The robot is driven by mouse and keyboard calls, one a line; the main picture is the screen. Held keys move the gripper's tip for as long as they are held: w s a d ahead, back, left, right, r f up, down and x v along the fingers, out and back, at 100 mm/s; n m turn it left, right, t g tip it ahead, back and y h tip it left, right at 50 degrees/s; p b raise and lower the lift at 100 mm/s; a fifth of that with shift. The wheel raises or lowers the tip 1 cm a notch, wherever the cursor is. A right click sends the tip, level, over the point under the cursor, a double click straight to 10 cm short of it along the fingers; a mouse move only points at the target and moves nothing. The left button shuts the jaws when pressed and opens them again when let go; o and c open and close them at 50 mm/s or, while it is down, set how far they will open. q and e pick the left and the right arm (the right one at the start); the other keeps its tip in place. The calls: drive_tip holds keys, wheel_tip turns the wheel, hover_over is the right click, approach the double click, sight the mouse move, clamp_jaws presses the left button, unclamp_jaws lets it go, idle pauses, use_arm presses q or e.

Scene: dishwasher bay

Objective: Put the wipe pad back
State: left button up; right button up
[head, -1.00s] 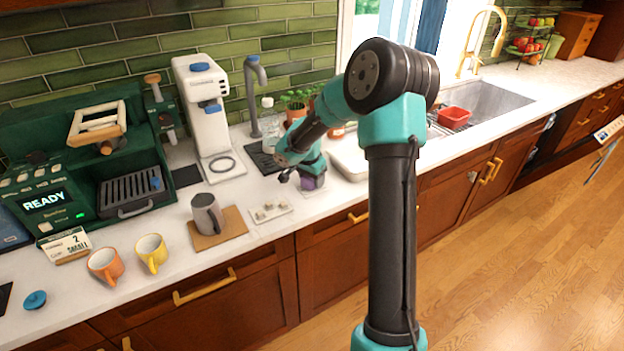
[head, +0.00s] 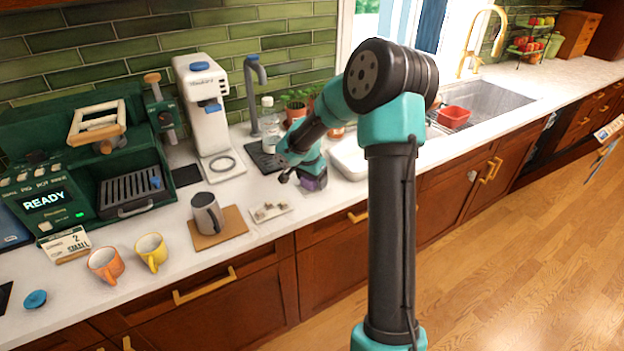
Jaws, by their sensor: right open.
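My left gripper is not in view.
A small white tray with pieces (head: 270,212) and a grey jug (head: 207,213) on a brown mat (head: 232,224) stand left of the gripper. A white dispenser (head: 205,105) and grey tap (head: 254,90) stand behind.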

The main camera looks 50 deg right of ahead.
sight(307, 178)
wheel_tip(307, 178, up, 12)
drive_tip(key=a, duration=0.2)
drive_tip(key=shift+a, duration=0.2)
